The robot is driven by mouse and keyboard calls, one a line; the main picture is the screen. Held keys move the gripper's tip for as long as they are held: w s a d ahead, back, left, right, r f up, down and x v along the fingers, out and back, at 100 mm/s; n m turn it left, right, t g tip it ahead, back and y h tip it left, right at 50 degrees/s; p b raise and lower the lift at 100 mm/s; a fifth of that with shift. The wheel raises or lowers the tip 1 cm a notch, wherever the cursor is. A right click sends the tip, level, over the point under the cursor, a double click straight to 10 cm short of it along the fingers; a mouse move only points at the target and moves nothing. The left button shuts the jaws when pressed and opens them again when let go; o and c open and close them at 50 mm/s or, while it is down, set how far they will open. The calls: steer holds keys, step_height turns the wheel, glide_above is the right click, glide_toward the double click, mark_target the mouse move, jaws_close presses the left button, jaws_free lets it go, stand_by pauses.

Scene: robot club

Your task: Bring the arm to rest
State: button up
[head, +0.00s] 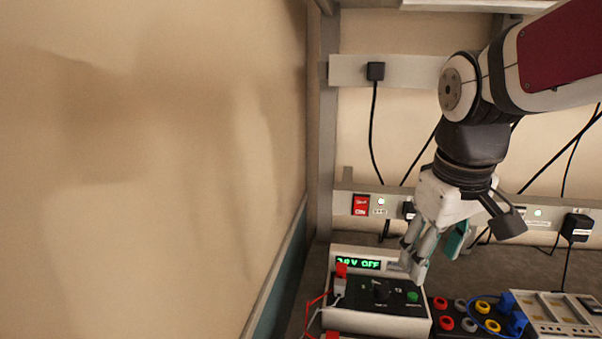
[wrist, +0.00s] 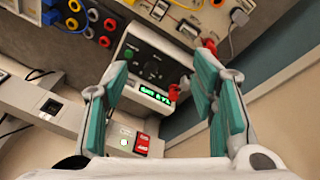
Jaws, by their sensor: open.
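My gripper (head: 432,258) hangs at the end of my arm, fingers pointing down, above the right side of a power supply unit (head: 346,318). In the wrist view my gripper (wrist: 160,62) has its two teal-padded fingers wide apart, with nothing between the pads. The power supply shows between and beyond the fingers, its green display (wrist: 156,97) lit. In the head view the display (head: 358,264) seems to end in "OFF". I cannot tell from these views how far the fingertips are from the unit.
A red rocker switch (head: 360,205) sits on the wall power strip beside a lit green lamp. Coloured sockets (head: 467,324) and blue plugs (head: 516,322) lie right of the unit. Black cables (head: 374,140) hang along the wall. A plain wall panel (head: 150,170) fills the left.

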steer(key=s+f+m+t, duration=0.2)
steer(key=s+m, duration=0.2)
steer(key=s, duration=0.9)
steer(key=shift+f+y, duration=0.25)
steer(key=shift+y, duration=0.05)
steer(key=shift+d, duration=0.1)
